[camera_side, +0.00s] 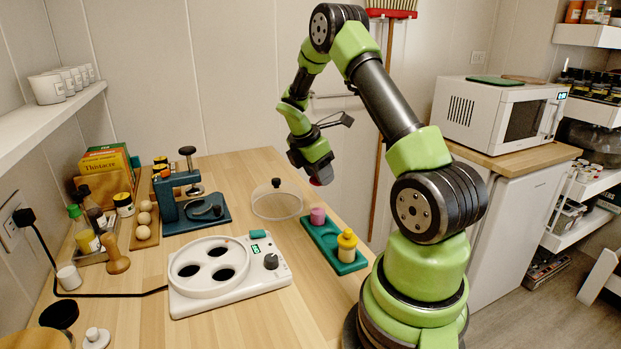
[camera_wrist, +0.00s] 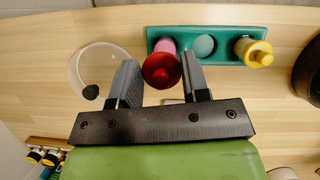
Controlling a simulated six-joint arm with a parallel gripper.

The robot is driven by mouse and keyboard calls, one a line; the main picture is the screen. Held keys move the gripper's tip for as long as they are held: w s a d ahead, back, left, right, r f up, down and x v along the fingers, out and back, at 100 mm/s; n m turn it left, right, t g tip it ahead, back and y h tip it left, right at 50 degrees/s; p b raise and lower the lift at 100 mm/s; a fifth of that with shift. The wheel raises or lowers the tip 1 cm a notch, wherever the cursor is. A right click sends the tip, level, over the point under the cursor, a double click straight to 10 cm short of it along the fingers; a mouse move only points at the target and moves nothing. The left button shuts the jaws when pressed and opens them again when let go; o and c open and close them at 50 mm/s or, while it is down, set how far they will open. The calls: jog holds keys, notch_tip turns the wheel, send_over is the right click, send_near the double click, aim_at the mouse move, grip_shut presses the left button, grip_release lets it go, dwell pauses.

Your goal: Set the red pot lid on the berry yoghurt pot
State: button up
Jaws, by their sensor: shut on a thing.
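The red pot lid (camera_wrist: 161,72) is held between the two fingers of my gripper (camera_wrist: 160,68). In the side view the lid (camera_side: 325,176) shows as a small red patch under my gripper (camera_side: 318,170), above the table. A pink pot (camera_side: 318,216), which looks like the berry yoghurt pot, stands upright at the far end of the green tray (camera_side: 334,240). The lid is above and apart from it in the side view. In the wrist view the lid partly hides the pink pot (camera_wrist: 165,45).
A yellow pot (camera_side: 346,248) stands at the tray's near end, with an empty middle place between. A clear dome (camera_side: 277,203) with a dark knob lies left of the tray. A white appliance (camera_side: 228,284) with three round holes and a blue press (camera_side: 190,205) stand further left.

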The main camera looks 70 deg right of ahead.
jog(key=shift+f, duration=2.85)
jog(key=shift+f, duration=0.45)
jog(key=o, duration=1.4)
jog(key=shift+o, duration=0.2)
jog(key=shift+r, duration=3.55)
